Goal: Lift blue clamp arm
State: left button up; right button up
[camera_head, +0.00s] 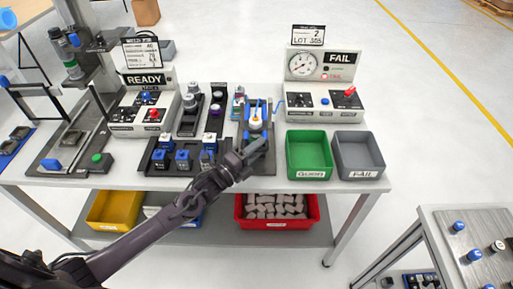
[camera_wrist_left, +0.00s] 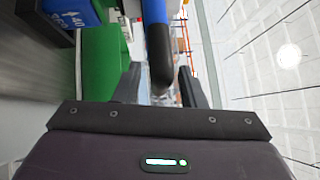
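The blue clamp arm (camera_head: 258,108) is on a dark fixture (camera_head: 244,131) near the middle of the workbench, standing roughly upright. In the left wrist view the blue arm (camera_wrist_left: 157,38) comes down from the top edge, and its rounded dark end lies between my finger lines. My left gripper (camera_head: 256,148) is at the fixture's front edge, just in front of the clamp. Its two fingers (camera_wrist_left: 159,83) are apart, with gaps to either side of the blue arm. I cannot tell how deep the arm reaches between them. My right gripper is not in view.
A green bin (camera_head: 290,153) and a grey bin (camera_head: 338,152) stand right of the fixture. A FAIL gauge box (camera_head: 305,104) is behind them. Blue-topped parts (camera_head: 182,160) sit in a holder to the left. A READY box (camera_head: 128,121) stands farther left.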

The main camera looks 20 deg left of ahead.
pick_arm(q)
grip_shut()
